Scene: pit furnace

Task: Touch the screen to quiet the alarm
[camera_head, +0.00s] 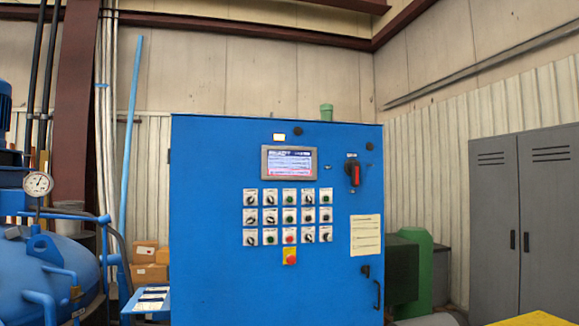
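A screen (288,163) with a grey frame is set in the upper part of a blue control cabinet (205,220). The screen is lit, with white and pale blue areas and pinkish-red rows low on it; its text is too small to read. Rows of knobs and buttons (289,216) sit just below the screen. My gripper is not in view, so its state and its distance from the screen do not show.
A red-handled switch (354,172) is right of the screen, and a red emergency button on yellow (290,257) is below the knobs. A blue vessel (50,275) with a gauge (38,184) stands left. Grey lockers (525,220) stand right. The cabinet's front is unobstructed.

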